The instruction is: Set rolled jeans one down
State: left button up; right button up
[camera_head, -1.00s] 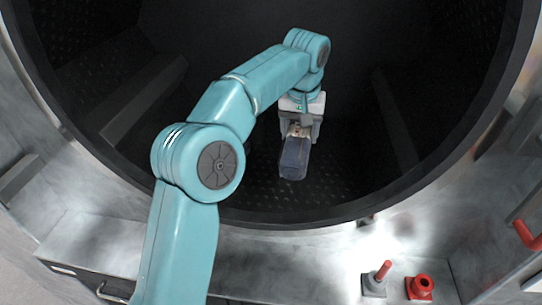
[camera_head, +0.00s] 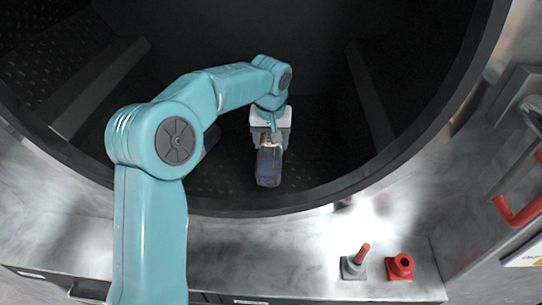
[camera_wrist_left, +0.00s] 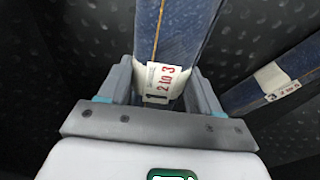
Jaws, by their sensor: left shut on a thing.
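My left gripper (camera_head: 269,140) is inside the dark drum and is shut on a dark blue rolled pair of jeans (camera_head: 268,168). The roll hangs below the fingers in the head view, close to the drum's lower inner wall. I cannot tell whether it touches the wall. In the left wrist view, the held roll (camera_wrist_left: 178,30) sits between both fingers with a white tag with red print. A second blue roll (camera_wrist_left: 272,88) with a white band lies apart to the right. A blue piece (camera_head: 209,139) shows partly behind my left arm in the head view. My right gripper is not in view.
The round drum rim (camera_head: 290,208) runs below and around my arm. A raised rib (camera_head: 100,88) stands at the drum's left, another (camera_head: 370,95) at the right. Outside are a grey fitting with red lever (camera_head: 355,262), a red fitting (camera_head: 400,267) and a red handle (camera_head: 518,212).

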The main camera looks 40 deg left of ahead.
pick_arm(q)
jog(key=shift+w+d+f, duration=0.1)
jog(key=shift+d+f, duration=0.1)
jog(key=shift+f, duration=0.65)
notch_tip(320, 180, down, 4)
jog(key=shift+a+r, duration=0.1)
jog(key=shift+a, duration=0.05)
jog(key=shift+w+f, duration=0.1)
jog(key=shift+f, duration=0.15)
jog(key=o, duration=1.3)
jog(key=shift+f, duration=0.1)
jog(key=shift+o, duration=0.2)
